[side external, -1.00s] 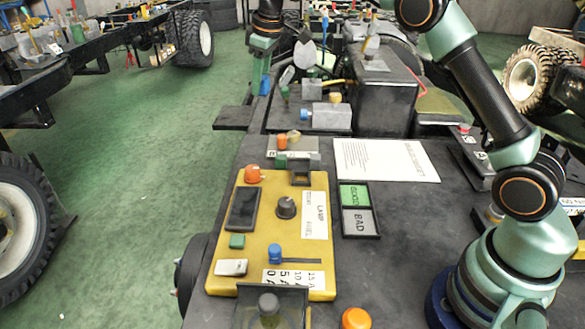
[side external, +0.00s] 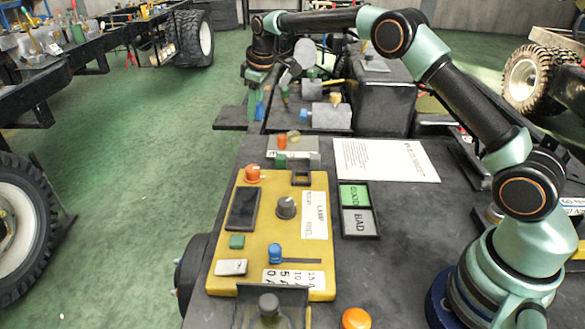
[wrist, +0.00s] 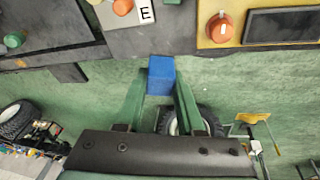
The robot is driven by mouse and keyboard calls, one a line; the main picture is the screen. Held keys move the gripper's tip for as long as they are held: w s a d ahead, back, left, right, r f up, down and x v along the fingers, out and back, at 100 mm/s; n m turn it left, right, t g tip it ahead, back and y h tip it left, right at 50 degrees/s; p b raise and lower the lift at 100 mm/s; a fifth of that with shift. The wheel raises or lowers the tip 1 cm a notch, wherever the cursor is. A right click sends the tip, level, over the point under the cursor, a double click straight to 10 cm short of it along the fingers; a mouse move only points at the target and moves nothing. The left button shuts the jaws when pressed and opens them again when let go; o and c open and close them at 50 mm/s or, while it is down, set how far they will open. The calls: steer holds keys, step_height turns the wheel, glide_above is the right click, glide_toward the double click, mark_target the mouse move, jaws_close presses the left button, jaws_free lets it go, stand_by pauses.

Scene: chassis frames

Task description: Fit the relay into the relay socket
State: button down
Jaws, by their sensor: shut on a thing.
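My gripper (wrist: 160,92) is shut on a blue block (wrist: 161,72), which I take to be the relay. In the side external view the gripper (side external: 256,100) points down, with the blue block (side external: 260,110) low between its fingers. It is beyond the yellow panel (side external: 228,262), at the left edge of the dark bench. A small dark square frame with an opening (side external: 300,177) sits at the panel's far right corner and looks like the relay socket. The block is apart from it. The socket cannot be made out in the wrist view.
The panel carries an orange knob (side external: 253,174), a dark screen (side external: 242,209), a grey knob (side external: 286,207) and a blue slider knob (side external: 275,253). A grey block (side external: 331,117) stands right of my gripper. A GOOD/BAD tray (side external: 376,223) lies right of the panel.

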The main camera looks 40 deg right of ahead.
step_height(320, 180, down, 15)
steer(key=shift+r, duration=0.1)
stand_by(0.4)
steer(key=shift+f, duration=0.25)
steer(key=c, duration=0.5)
jaws_free()
steer(key=shift+r, duration=0.1)
